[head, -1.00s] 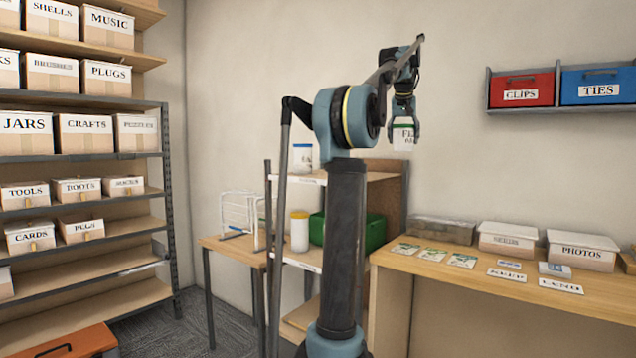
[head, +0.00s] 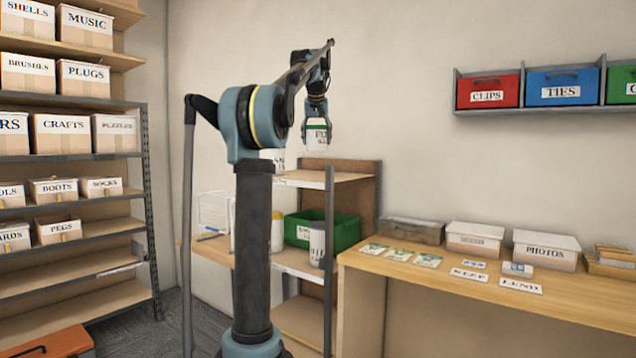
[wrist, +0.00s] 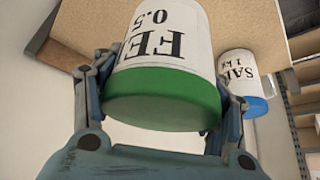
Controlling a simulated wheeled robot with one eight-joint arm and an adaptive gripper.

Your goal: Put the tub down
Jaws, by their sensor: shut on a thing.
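The tub (head: 317,138) is white with dark lettering and a green lid. In the wrist view, the tub (wrist: 168,45) fills the top middle, its label partly reading "FE" and "0.5". My gripper (head: 317,119) is shut on the tub from above, with a finger on each side near the lid. In the head view, the tub hangs upright in front of the wall, above the level of the upper shelf board (head: 345,178). Whether it is directly over the board I cannot tell. Part of that board is hidden behind my arm.
A blue-lidded tub (wrist: 238,80) stands beside the held tub in the wrist view. The lower shelf holds a green crate (head: 345,231), a yellow-lidded tub (head: 277,234) and a white tub (head: 317,245). A wooden table (head: 440,285) with cards and boxes stands right.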

